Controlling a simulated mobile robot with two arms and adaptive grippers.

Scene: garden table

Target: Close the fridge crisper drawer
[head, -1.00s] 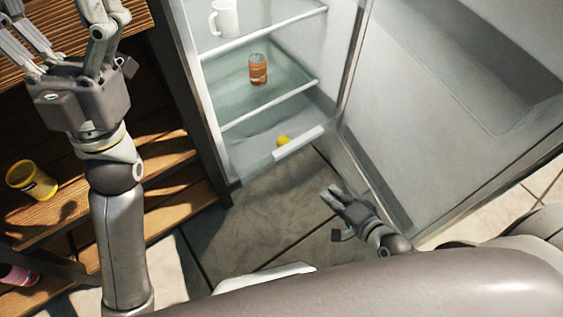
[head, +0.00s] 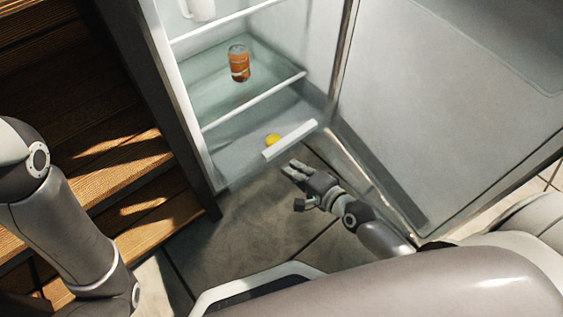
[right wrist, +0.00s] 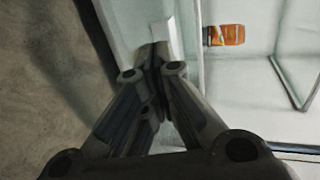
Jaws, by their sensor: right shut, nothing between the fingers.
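The clear crisper drawer (head: 238,160) is at the bottom of the fridge, with a white handle strip (head: 290,139) on its front. A yellow round item (head: 272,140) lies inside it. In the head view I cannot tell exactly how far it sticks out. My right gripper (head: 290,168) is shut and empty, low in front of the drawer, its fingertips just below the handle strip. In the right wrist view the shut fingertips (right wrist: 154,52) are close to a pale edge; I cannot tell whether they touch it. My left gripper is out of view; only its arm shows.
The fridge door (head: 440,110) stands wide open on the right, close to my right arm. An orange can (head: 239,64) and a white mug (head: 198,8) stand on the shelves above. Wooden shelving (head: 110,150) is on the left. Tiled floor (head: 240,235) lies clear below.

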